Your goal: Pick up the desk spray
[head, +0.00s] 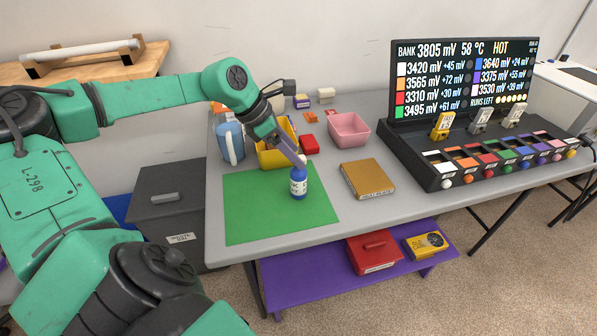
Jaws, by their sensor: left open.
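The desk spray, a small blue bottle (298,184) with a white label, stands upright on the green mat (255,210) on the grey table. My left gripper (298,158) reaches down from the upper left with its fingertips at the top of the bottle. It is open, and its fingers hide part of the bottle's top. I cannot tell whether they touch it. My right gripper is not in view.
A yellow bin (268,157) and a blue-grey jug (231,143) stand behind the mat. A pink bin (348,130) is further back. A tan box (367,179) lies right of the mat. A black display panel (465,75) fills the right side. The front of the mat is clear.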

